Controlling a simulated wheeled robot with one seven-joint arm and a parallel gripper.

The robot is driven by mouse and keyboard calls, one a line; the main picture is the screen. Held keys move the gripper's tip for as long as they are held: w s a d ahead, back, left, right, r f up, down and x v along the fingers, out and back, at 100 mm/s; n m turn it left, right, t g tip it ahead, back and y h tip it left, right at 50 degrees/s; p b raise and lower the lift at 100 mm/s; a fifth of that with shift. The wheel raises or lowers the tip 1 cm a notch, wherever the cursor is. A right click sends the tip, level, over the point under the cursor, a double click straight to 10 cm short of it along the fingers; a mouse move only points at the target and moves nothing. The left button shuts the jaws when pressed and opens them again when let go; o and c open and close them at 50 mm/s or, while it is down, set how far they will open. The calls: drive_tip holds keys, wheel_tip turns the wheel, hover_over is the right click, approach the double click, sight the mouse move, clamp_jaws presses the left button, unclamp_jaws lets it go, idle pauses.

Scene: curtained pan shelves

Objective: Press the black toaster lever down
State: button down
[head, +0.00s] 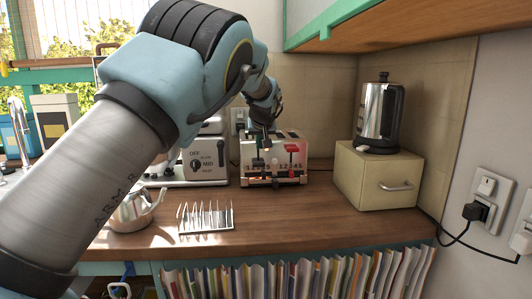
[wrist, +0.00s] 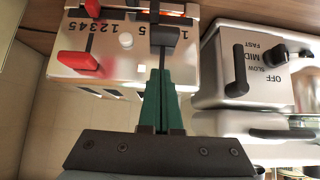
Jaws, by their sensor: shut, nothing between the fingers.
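The toaster (head: 283,160) stands on the wooden counter, cream-white with shiny metal, numbered dials and two levers. In the wrist view its front (wrist: 130,60) appears upside down. The black lever (wrist: 165,36) sits in the slot at the right there, lower on the toaster than the red lever (wrist: 78,63). My gripper (wrist: 160,72) is shut, its green fingertips right at the black lever's upper side. I cannot tell whether they touch it.
A metal appliance (head: 207,160) with an OFF/MID/FAST dial stands close on the toaster's left in the head view. A cream box (head: 380,178) with a kettle (head: 380,110) on it is to the right. A rack (head: 205,217) and a small teapot (head: 135,210) are nearer the front edge.

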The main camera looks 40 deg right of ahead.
drive_tip(key=b+v, duration=0.3)
drive_tip(key=v, duration=0.6)
drive_tip(key=shift+f, duration=0.15)
